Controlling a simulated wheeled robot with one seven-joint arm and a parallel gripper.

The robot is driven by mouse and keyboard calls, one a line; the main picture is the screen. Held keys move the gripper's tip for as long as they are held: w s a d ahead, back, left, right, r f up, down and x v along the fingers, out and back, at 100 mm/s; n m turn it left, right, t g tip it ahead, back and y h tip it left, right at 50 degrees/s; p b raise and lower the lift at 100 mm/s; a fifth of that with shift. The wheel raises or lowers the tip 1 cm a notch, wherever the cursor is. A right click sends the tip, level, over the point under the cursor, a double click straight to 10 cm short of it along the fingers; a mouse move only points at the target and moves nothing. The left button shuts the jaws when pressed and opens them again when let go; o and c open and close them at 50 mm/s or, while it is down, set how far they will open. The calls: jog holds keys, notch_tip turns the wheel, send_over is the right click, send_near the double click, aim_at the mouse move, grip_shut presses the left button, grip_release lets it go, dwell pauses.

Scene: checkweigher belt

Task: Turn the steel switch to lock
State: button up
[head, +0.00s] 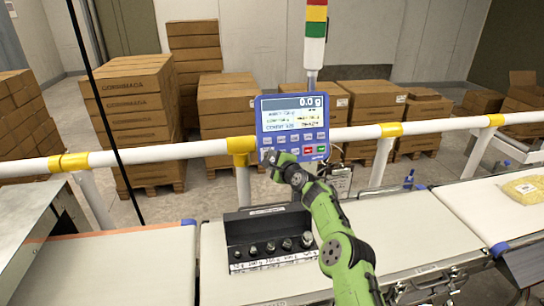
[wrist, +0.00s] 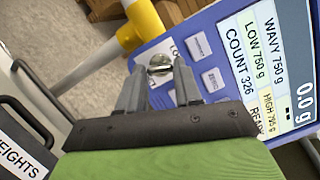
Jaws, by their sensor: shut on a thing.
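The steel switch (wrist: 160,64) is a small round metal knob at the lower left corner of the blue control panel (head: 293,142), beside a label that is only partly readable. In the wrist view my gripper (wrist: 158,74) has one finger on each side of the knob and is shut on it. In the head view my gripper (head: 272,159) reaches the panel's lower left corner and mostly hides the switch. The panel's display (wrist: 270,65) reads 0.0 g, WAVY 750 g and COUNT 326. Which setting the switch points to, I cannot tell.
A white rail (head: 200,150) with yellow joints (head: 240,145) runs behind the panel. Below stands a black rack of weights (head: 268,238). Belts lie at both sides, with a yellow bag (head: 525,189) on the right one. Stacked cartons (head: 130,110) stand behind the rail.

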jog(key=n+p, duration=0.2)
jog(key=p, duration=0.1)
jog(key=shift+r+n+g, duration=0.2)
jog(key=shift+n+g, duration=0.2)
jog(key=shift+n+p, duration=0.5)
jog(key=shift+p, duration=0.1)
jog(key=shift+f, duration=0.15)
jog(key=o, duration=1.1)
jog(key=shift+c, duration=0.2)
jog(key=shift+d, duration=0.1)
